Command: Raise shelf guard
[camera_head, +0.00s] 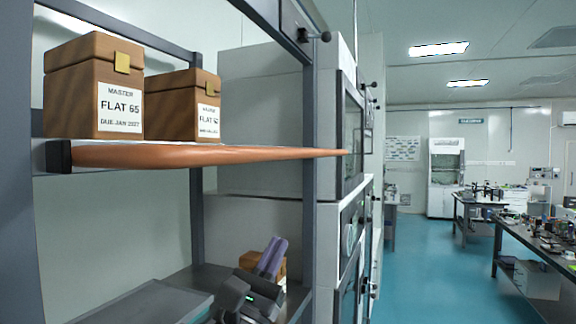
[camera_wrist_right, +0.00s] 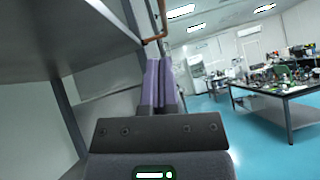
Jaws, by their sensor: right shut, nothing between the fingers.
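The shelf guard (camera_head: 200,154) is a copper-coloured bar along the front edge of the upper shelf in the head view. Its left end meets a black block (camera_head: 58,155), and it tapers away to the right. A copper bar with a bent end, apparently the guard (camera_wrist_right: 154,39), shows above the fingertips in the right wrist view. My right gripper (camera_head: 275,246) has purple fingers, pressed together and empty. It is below the guard and apart from it in the head view. Its fingers point up and forward in the right wrist view (camera_wrist_right: 158,64). My left gripper is not in view.
Two brown boxes labelled MASTER FLAT (camera_head: 92,85) (camera_head: 182,105) stand on the upper shelf behind the guard. Dark rack posts (camera_head: 308,130) and grey cabinets (camera_head: 338,235) stand to the right. Another brown box (camera_head: 247,261) is partly hidden behind my right gripper. Blue floor (camera_head: 420,270) is clear beyond.

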